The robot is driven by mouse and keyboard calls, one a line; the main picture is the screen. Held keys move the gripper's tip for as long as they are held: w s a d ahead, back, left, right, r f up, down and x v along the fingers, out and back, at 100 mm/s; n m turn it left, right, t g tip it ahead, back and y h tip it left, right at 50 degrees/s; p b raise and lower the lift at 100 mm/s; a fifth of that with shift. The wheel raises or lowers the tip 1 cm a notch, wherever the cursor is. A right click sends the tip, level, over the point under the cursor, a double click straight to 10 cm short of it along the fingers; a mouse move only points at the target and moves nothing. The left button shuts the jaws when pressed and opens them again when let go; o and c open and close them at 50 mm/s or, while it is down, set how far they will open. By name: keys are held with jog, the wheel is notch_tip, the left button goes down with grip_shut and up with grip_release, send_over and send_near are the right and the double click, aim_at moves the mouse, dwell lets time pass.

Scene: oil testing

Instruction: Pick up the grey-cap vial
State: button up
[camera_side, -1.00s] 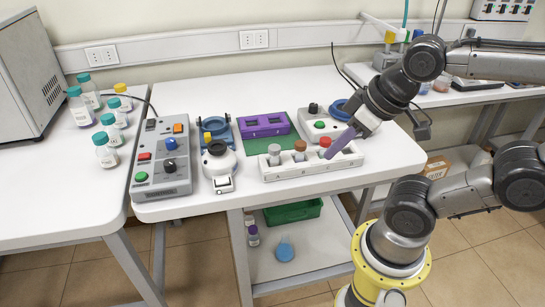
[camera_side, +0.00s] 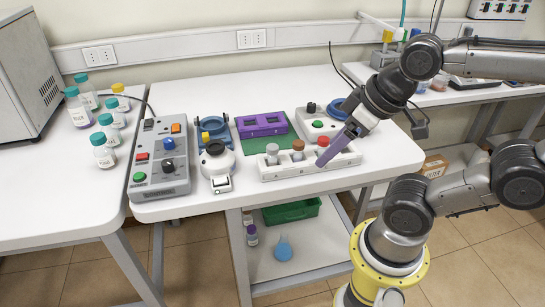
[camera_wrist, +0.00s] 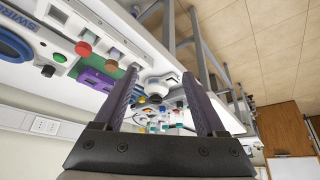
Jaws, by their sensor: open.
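The grey-cap vial (camera_side: 272,152) stands upright in the left part of a white rack (camera_side: 310,170) in the side view. A brown-cap vial (camera_side: 298,148) and a red-cap vial (camera_side: 323,142) stand to its right in the same rack. My gripper (camera_side: 322,164) is over the right part of the rack, close to the red-cap vial, with its purple fingers pointing down and left. In the wrist view my gripper (camera_wrist: 165,100) is open, with nothing held between its fingers. I cannot tell from the side view whether a finger touches the rack.
A grey button box (camera_side: 160,165) and a white round device (camera_side: 217,165) stand left of the rack. A purple block (camera_side: 262,125) on a green mat and a white control box (camera_side: 322,122) stand behind it. Several teal-cap bottles (camera_side: 103,150) are on the left table.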

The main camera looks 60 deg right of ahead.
notch_tip(320, 180, up, 4)
jog(key=w+d+m+g+h, duration=0.1)
jog(key=w+d+m, duration=0.15)
jog(key=m, duration=0.65)
jog(key=m+g+h, duration=0.2)
jog(key=m+g, duration=0.2)
jog(key=m, duration=0.3)
send_over(272, 147)
jog(key=a, duration=0.3)
notch_tip(272, 147, down, 3)
jog(key=x, duration=1.3)
jog(key=shift+s+f, duration=0.25)
jog(key=shift+s, duration=0.1)
